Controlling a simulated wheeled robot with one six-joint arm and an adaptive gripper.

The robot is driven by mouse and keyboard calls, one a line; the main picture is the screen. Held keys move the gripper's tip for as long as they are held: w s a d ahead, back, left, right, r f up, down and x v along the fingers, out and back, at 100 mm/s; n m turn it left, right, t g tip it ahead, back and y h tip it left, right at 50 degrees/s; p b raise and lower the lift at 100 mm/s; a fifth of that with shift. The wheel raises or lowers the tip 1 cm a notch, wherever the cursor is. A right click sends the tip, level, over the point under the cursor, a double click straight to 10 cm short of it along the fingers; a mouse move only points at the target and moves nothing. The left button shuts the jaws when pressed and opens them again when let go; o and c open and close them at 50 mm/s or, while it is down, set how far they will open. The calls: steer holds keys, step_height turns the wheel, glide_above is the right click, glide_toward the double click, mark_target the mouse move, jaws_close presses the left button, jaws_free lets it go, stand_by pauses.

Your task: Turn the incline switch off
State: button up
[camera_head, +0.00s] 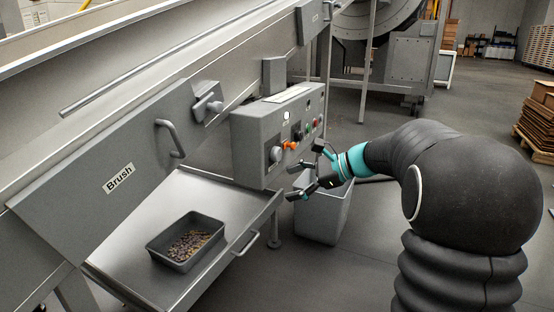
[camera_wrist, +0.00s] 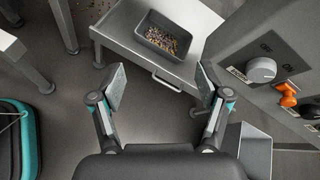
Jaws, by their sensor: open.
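A grey control box (camera_head: 252,150) is mounted on the side of the machine, with a large light-grey round knob (camera_head: 276,154) and an orange switch (camera_head: 290,145) on its face. My gripper (camera_head: 296,182) is open and empty, in front of and below the box. In the wrist view my gripper (camera_wrist: 160,87) has its fingers wide apart, left of the knob and touching nothing.
A grey waste bin (camera_head: 325,218) stands beneath my gripper. Several smaller buttons and lights sit right of the orange switch. Floor at the right is partly open.

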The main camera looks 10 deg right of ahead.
mark_target(280, 156)
steer(key=w+d+f+m+t+y, duration=0.3)
steer(key=w+d+m+t, duration=0.3)
steer(key=w+d, duration=0.65)
steer(key=shift+m+g, duration=0.5)
steer(key=shift+m, duration=0.2)
steer(key=x, duration=1.4)
steer(key=shift+s+a+r, duration=0.1)
steer(key=shift+r, duration=0.2)
steer(key=c, duration=1.1)
